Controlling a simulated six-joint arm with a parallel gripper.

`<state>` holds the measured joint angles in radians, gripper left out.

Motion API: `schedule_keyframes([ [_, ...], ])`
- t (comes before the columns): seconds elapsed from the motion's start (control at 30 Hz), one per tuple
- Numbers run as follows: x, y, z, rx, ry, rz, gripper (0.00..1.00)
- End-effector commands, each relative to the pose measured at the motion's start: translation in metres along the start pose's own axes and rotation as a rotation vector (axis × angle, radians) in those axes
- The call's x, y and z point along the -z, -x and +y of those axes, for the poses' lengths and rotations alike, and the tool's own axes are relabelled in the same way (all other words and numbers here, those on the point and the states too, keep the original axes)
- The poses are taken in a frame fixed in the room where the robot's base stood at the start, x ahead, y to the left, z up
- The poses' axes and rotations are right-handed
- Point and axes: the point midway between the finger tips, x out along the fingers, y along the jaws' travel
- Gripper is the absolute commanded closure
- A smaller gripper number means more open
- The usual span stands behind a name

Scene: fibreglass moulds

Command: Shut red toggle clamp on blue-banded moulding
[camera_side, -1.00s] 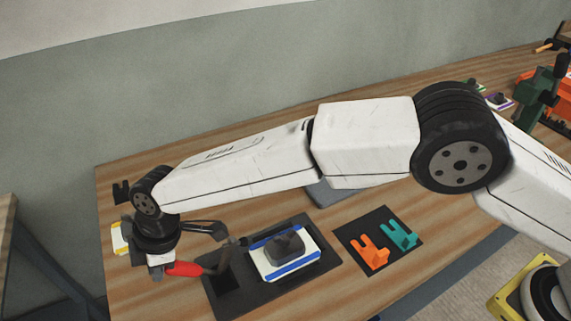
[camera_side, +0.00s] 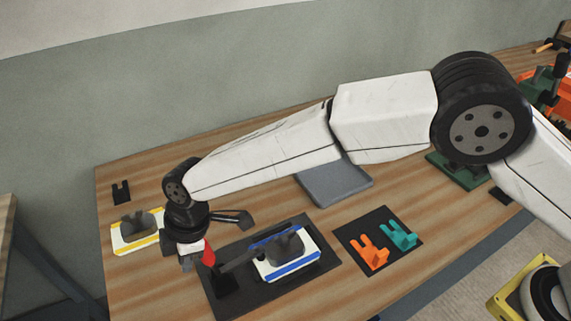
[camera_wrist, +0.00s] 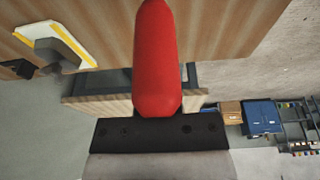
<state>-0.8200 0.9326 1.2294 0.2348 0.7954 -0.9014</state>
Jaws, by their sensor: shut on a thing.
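The blue-banded moulding (camera_side: 290,268) is white with a blue stripe and a dark raised block. It sits on a dark base plate (camera_side: 317,228). The red toggle clamp's handle (camera_side: 208,253) stands steeply at the left end of that plate. The clamp's dark arm (camera_side: 240,260) runs from its mount towards the moulding's dark block; I cannot tell whether it touches. My gripper (camera_side: 198,258) is shut on the red handle, and the side view partly hides the grip. In the wrist view the red handle (camera_wrist: 157,60) rises from the dark jaw bar (camera_wrist: 160,133).
A yellow-banded moulding (camera_side: 124,243) lies left of my gripper, near a small black bracket (camera_side: 121,192). A grey plate (camera_side: 335,184) lies behind the base plate. An orange bracket (camera_side: 372,255) and a teal bracket (camera_side: 400,236) lie on a black mat at right.

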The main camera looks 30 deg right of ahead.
Motion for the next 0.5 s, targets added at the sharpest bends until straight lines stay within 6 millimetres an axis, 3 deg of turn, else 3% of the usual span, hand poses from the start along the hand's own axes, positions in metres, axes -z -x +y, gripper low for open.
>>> schedule_keyframes([
  [0.03, -0.0135, -0.0104, -0.0015, 0.014, -0.007, -0.023, 1.0],
  [0.1, -0.0159, -0.0097, -0.0015, 0.014, -0.007, -0.023, 1.0],
  [0.5, -0.017, -0.0041, -0.0019, 0.012, -0.005, -0.021, 1.0],
])
